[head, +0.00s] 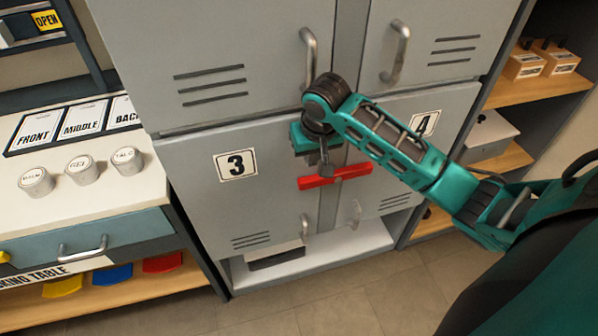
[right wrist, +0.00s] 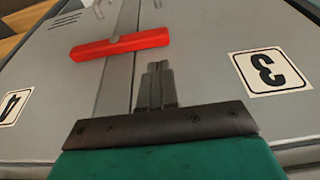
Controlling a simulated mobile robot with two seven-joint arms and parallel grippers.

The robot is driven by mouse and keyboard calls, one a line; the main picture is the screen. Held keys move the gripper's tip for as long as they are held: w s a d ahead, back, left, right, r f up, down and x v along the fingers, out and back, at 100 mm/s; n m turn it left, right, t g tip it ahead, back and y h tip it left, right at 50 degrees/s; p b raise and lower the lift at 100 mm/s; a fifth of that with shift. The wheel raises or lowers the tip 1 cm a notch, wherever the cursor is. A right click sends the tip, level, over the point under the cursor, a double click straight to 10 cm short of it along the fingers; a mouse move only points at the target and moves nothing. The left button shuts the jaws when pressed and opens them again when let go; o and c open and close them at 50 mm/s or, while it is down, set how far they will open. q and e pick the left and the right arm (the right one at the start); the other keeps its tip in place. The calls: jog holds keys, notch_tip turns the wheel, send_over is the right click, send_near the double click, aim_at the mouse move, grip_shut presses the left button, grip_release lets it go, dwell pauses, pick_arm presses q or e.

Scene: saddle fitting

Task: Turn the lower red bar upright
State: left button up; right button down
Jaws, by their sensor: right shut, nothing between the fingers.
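The red bar (head: 335,177) lies nearly level across the seam between the lower locker doors 3 (head: 205,180) and 4 (head: 425,107). It also shows in the right wrist view (right wrist: 121,45), with a small round pivot near its middle. My right gripper (head: 325,168) is just above the bar in the head view, in front of the seam. In the right wrist view the gripper (right wrist: 157,72) has its fingers together and empty, and they look apart from the bar. My left gripper is not in view.
Door handles (head: 309,58) stick out above and at the lower doors. A white table (head: 80,190) with several round tins stands at the left. A shelf (head: 540,90) with boxes is at the right. The floor (head: 330,305) in front is clear.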

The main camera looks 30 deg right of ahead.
aim_at(305, 181)
jog(key=x, duration=1)
dwell(0.5)
jog(key=shift+f, duration=0.1)
